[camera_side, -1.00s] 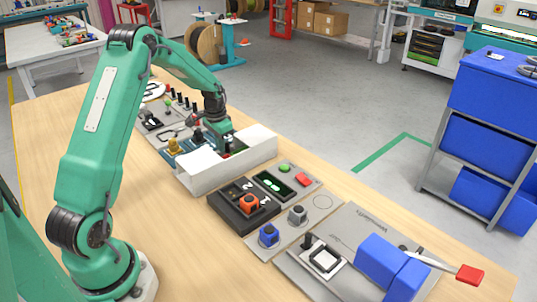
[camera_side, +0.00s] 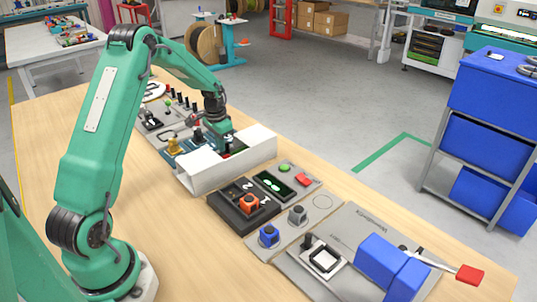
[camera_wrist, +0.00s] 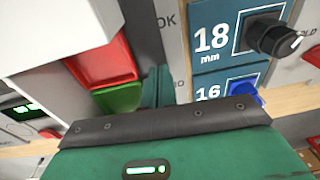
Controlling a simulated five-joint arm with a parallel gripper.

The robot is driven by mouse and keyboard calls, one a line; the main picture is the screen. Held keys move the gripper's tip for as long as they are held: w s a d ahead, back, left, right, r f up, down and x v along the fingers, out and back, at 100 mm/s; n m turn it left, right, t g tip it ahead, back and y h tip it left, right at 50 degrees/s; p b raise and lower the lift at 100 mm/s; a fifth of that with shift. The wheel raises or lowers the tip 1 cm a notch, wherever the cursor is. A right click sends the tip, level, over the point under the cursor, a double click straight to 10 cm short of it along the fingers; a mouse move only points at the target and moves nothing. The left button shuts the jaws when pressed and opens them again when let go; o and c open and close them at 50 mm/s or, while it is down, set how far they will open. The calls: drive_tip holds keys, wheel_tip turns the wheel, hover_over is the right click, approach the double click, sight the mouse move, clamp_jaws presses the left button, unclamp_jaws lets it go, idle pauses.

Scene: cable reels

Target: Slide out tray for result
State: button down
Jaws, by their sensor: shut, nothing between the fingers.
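A white open-topped housing (camera_side: 232,160) stands in the middle of the row of panels on the bench. In the wrist view a red bin (camera_wrist: 103,63) and a green bin (camera_wrist: 118,97) sit side by side by a grey wall with part of the letters "OK" visible. I cannot tell which part slides. My gripper (camera_wrist: 158,86) is shut and empty, its teal fingertips close to the right end of the green bin. Whether they touch it is unclear. In the side view my gripper (camera_side: 226,150) is low at the housing, its tips partly hidden by the white wall.
A blue panel (camera_wrist: 228,78) marked 18 mm and 16, with a black knob (camera_wrist: 277,38), is close beside the gripper.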

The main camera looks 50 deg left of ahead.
idle(0.6)
drive_tip(key=shift+w, duration=1.2)
drive_tip(key=c, duration=1.8)
unclamp_jaws()
drive_tip(key=shift+o, duration=0.2)
drive_tip(key=shift+r, duration=3.5)
